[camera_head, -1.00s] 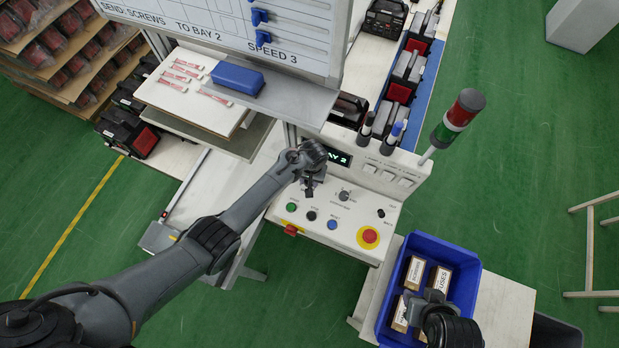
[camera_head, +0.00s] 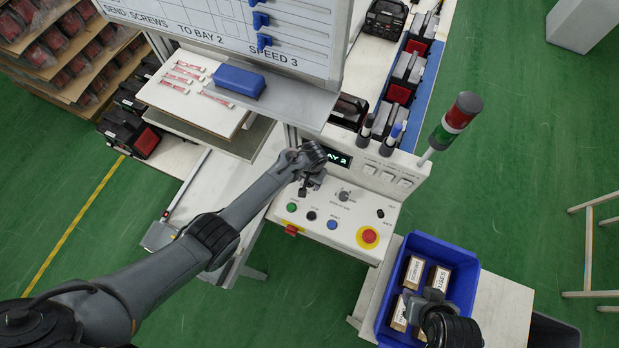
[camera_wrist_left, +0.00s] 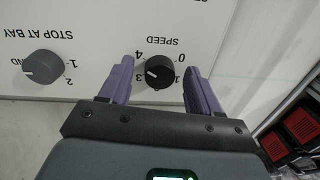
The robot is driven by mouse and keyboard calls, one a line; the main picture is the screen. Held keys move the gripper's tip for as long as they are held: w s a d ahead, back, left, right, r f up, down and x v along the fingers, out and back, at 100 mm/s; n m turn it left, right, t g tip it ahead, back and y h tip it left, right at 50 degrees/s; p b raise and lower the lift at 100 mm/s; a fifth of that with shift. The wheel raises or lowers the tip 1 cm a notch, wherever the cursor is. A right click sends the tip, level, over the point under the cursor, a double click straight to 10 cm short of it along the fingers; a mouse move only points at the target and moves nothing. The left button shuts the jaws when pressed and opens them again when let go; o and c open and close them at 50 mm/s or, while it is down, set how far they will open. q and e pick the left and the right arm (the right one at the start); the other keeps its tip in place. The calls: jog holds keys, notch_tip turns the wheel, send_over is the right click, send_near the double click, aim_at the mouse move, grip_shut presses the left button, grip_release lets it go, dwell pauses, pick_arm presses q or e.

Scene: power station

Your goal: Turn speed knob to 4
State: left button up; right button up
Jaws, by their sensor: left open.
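The black speed knob (camera_wrist_left: 158,73) is on the white panel, under the word SPEED, which shows upside down in the left wrist view. Its white mark is on the picture's left side, toward the 3 and 4 side of the dial; I cannot tell the exact number. My left gripper (camera_head: 309,190) is over the panel's upper left, and its arm hides the speed knob in the head view. In the left wrist view its two purple fingers (camera_wrist_left: 160,80) are open, one on each side of the knob, with gaps. My right gripper (camera_head: 428,300) is over the blue bin; its jaws are unclear.
The grey stop-at-bay knob (camera_head: 344,196) is beside the speed knob. Below are a green button (camera_head: 292,207), a black one, a blue one (camera_head: 332,225) and a red emergency stop (camera_head: 369,236). The whiteboard (camera_head: 215,30) reads SPEED 3. The blue bin (camera_head: 468,262) holds small boxes.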

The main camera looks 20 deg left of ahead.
pick_arm(q)
jog(key=shift+d+r, duration=0.1)
jog(key=shift+r, duration=0.5)
notch_tip(320, 180, up, 10)
jog(key=p, duration=0.1)
jog(key=shift+d+f, duration=0.2)
jog(key=shift+f, duration=0.05)
